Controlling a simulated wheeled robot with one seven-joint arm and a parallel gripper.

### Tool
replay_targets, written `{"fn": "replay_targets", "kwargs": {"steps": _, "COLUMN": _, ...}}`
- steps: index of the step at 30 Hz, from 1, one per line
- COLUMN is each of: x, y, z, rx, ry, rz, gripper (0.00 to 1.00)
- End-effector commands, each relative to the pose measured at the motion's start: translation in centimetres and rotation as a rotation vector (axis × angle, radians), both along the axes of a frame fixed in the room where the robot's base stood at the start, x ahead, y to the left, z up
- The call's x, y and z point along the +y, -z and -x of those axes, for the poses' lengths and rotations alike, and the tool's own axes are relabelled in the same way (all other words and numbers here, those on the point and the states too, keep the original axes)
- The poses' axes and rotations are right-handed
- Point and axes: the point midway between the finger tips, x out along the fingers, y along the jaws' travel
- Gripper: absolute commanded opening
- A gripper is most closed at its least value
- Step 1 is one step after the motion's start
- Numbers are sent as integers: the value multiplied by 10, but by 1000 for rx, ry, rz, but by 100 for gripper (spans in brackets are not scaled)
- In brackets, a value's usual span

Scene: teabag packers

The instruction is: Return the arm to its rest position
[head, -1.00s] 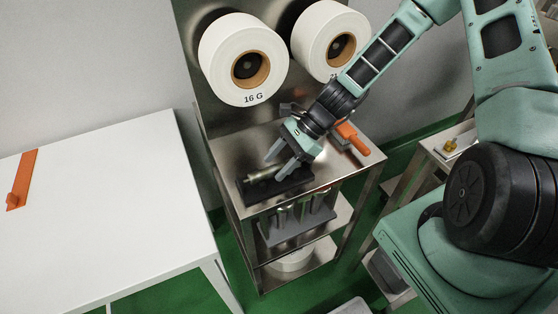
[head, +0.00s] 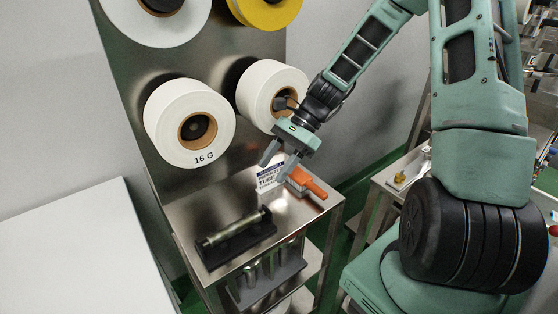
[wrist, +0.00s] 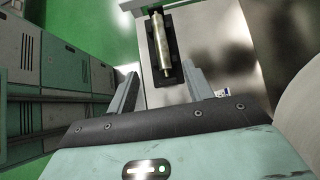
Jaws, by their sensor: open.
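My gripper (head: 277,163) is open and empty in the head view, held above the steel cart top with its fingers pointing down and left. My green arm reaches in from the upper right, bent at the elbow. A metal tube (head: 232,229) lies in a black cradle (head: 238,241) on the cart top, apart from my fingers. In the wrist view the two fingers (wrist: 160,92) are spread, and the tube (wrist: 160,52) in its cradle shows beyond them.
The steel cart (head: 188,216) has a blue-and-white box (head: 268,178) and an orange-handled tool (head: 308,183) near my fingers. White rolls (head: 188,122) hang on its back panel, close behind my gripper. A white table (head: 70,240) stands left.

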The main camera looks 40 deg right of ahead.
Motion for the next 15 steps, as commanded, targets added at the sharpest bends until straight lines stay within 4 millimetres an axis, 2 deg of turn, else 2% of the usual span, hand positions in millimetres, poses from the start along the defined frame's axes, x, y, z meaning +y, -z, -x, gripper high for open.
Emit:
{"fn": "replay_targets", "kwargs": {"steps": 4, "x": -8, "y": -8, "z": 0, "rx": 0, "ry": 1, "rz": 1, "gripper": 51}}
{"fn": "replay_targets", "kwargs": {"steps": 11, "x": -9, "y": -9, "z": 0, "rx": 0, "ry": 0, "rz": 0, "gripper": 51}}
{"fn": "replay_targets", "kwargs": {"steps": 15, "x": 11, "y": -12, "z": 7, "rx": -33, "ry": -105, "rz": 42, "gripper": 51}}
